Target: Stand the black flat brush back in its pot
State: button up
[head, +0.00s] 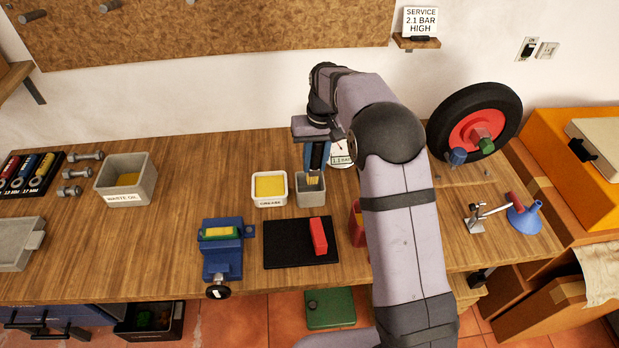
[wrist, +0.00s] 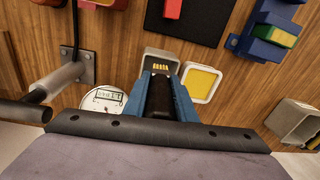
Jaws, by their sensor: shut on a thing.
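My gripper (head: 316,158) has blue fingers and points down over a small grey pot (head: 311,198). It is shut on the black flat brush, whose dark body (wrist: 158,98) shows between the fingers in the wrist view. The brush's yellow bristles (head: 314,180) point down at the pot's mouth, and the brush looks roughly upright. In the wrist view the bristles (wrist: 160,65) lie within the outline of the pot (wrist: 172,56). I cannot tell how deep they are, or whether they touch the pot. The fingers hide much of the brush.
A white grease tub (head: 270,201) stands just left of the pot. A round gauge (head: 342,158) is close behind on the right. A black mat (head: 283,251) with a red block (head: 318,236) lies in front. A blue vise (head: 222,262) stands front left. Bare bench lies left of the tub.

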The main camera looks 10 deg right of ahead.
aim_at(310, 177)
jog(key=shift+w+a+r+m+h+b, duration=0.1)
jog(key=shift+w+a+r+m+h, duration=0.1)
jog(key=shift+w, duration=0.2)
jog(key=shift+w+a+r+m+h+b, duration=0.1)
jog(key=shift+w+a+m, duration=0.1)
jog(key=shift+w, duration=0.2)
jog(key=shift+w+a+r+m+h+b, duration=0.1)
jog(key=shift+w+r+m, duration=0.1)
jog(key=shift+w, duration=0.2)
jog(key=shift+f, duration=0.15)
jog(key=shift+f+p, duration=1.75)
jog(key=shift+f, duration=2.95)
jog(key=shift+f, duration=0.25)
jog(key=o, duration=1)
jog(key=shift+o, duration=0.2)
jog(key=shift+r, duration=0.1)
